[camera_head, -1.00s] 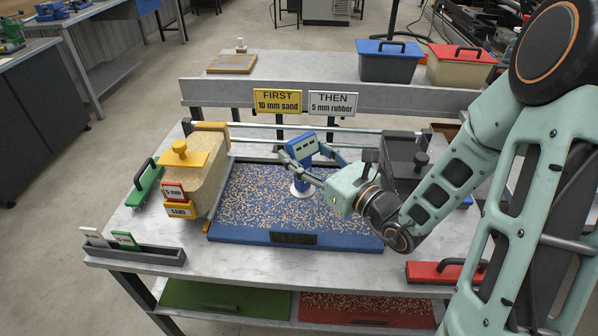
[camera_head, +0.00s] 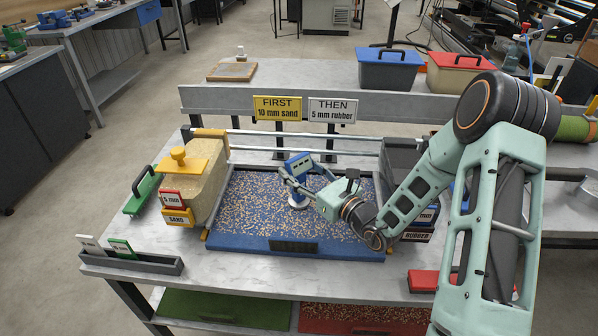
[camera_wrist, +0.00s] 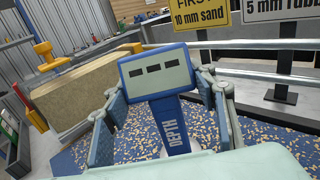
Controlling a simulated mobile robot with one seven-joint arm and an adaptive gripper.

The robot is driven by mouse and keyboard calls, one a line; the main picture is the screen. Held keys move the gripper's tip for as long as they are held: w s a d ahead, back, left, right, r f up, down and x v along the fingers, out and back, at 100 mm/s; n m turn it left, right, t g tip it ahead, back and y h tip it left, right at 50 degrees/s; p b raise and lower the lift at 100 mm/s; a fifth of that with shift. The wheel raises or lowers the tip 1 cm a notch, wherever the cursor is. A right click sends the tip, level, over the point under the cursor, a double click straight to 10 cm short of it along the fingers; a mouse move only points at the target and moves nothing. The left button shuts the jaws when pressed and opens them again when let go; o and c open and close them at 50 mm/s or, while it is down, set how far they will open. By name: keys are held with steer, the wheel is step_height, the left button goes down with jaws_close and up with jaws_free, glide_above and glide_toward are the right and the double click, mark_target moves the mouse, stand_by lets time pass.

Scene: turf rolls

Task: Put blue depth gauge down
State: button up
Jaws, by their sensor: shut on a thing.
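The blue depth gauge (camera_head: 297,166) has a pale display with three dark slots and a round white foot. It is over the speckled blue tray (camera_head: 283,244), in the middle of the tray, and looks slightly tilted in the head view. My gripper (camera_head: 298,182) is shut on the gauge from the right. In the wrist view the gauge (camera_wrist: 165,95) is between both fingers, with "DEPTH" on its stem. The white foot appears at or just above the granules; I cannot tell whether it bears on them.
A sand hopper (camera_head: 198,188) stands left of the tray, and a dark rubber hopper (camera_head: 400,160) stands right, partly behind my arm. Signs (camera_head: 304,110) stand behind the tray.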

steer(key=shift+f, duration=0.25)
steer(key=o, duration=1.4)
steer(key=shift+o, duration=0.2)
steer(key=shift+r, duration=0.1)
steer(key=v, duration=1.2)
